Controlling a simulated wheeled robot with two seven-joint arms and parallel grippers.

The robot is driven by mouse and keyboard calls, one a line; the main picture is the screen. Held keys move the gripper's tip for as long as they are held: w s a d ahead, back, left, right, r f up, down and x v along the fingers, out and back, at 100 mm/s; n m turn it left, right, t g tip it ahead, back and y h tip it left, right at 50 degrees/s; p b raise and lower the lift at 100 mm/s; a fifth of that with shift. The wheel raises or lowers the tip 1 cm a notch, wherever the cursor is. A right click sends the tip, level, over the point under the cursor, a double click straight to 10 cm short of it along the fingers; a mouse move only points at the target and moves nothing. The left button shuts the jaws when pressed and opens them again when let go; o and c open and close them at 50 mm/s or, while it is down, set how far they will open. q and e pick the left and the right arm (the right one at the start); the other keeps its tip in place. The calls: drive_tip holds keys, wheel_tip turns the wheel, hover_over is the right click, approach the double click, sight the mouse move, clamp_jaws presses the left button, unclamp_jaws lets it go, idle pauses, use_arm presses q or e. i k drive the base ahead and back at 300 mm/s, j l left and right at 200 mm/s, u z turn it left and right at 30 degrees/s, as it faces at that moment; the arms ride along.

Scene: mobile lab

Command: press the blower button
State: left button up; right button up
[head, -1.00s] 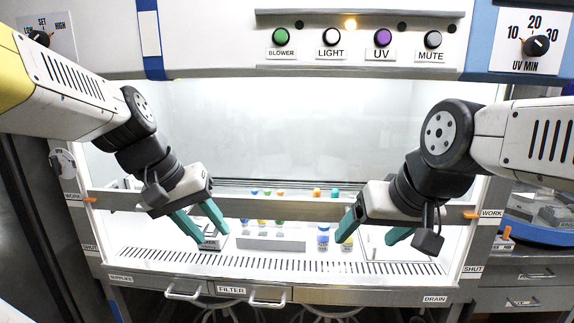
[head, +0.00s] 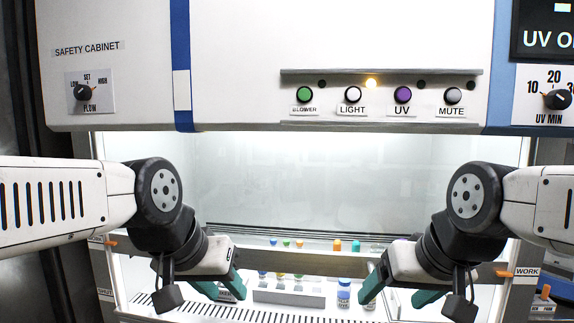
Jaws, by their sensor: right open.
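The green blower button (head: 304,94) is at the left end of the button row on the cabinet's front panel, above its BLOWER label (head: 305,109). The small lamp (head: 322,84) beside it is dark. My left gripper (head: 226,294) is low in front of the cabinet opening, below and left of the button, with its teal fingers apart and empty. My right gripper (head: 389,299) is low and right of the button, open and empty. Neither gripper touches the panel.
LIGHT (head: 353,94), UV (head: 403,94) and MUTE (head: 453,96) buttons continue the row. A narrow ledge (head: 380,71) runs above the row. Capped bottles (head: 344,294) stand inside the cabinet. The space before the panel is clear.

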sight(304, 94)
drive_tip(key=k+z, duration=0.15)
drive_tip(key=k, duration=1.1)
